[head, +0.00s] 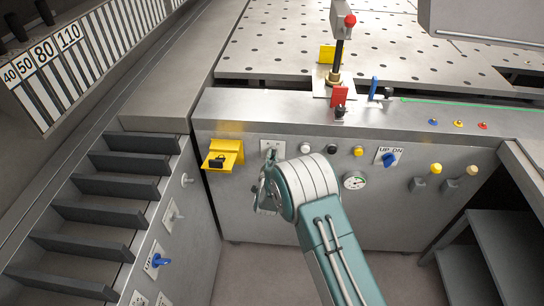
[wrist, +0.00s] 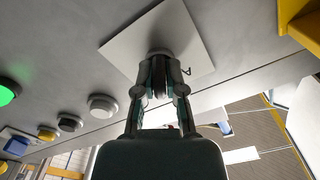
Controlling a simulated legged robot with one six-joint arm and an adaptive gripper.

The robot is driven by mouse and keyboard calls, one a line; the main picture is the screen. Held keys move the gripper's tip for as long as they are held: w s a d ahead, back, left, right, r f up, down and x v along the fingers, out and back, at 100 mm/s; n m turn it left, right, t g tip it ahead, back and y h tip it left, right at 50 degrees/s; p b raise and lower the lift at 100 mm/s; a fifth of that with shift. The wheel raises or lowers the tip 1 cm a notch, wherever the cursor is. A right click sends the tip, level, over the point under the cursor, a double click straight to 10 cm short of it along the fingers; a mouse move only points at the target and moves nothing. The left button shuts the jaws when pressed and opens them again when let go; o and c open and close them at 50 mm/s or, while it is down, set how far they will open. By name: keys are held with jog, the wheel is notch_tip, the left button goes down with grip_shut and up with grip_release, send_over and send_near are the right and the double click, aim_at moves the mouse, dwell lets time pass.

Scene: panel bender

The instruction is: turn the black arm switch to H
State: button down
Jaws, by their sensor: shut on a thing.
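The black arm switch (wrist: 158,48) sits on a square white plate (wrist: 125,48) on the front of the grey machine panel. In the head view the plate (head: 266,146) shows just above my gripper (head: 266,186), with the switch mostly hidden behind it. In the wrist view my gripper (wrist: 159,88) has its two fingers closed on the switch's lever, one on each side. A small dark marking shows at the plate's right; I cannot read it as a letter.
A yellow bracket (head: 228,150) juts out left of the plate. A green-lit button (wrist: 6,92) shows in the wrist view. The perforated table is above.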

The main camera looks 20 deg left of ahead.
jog(key=shift+w+r, duration=0.2)
jog(key=c, duration=0.7)
grip_release()
jog(key=shift+w+f, duration=0.1)
jog(key=shift+f, duration=0.1)
jog(key=v, duration=1.2)
jog(key=shift+a+f, duration=0.1)
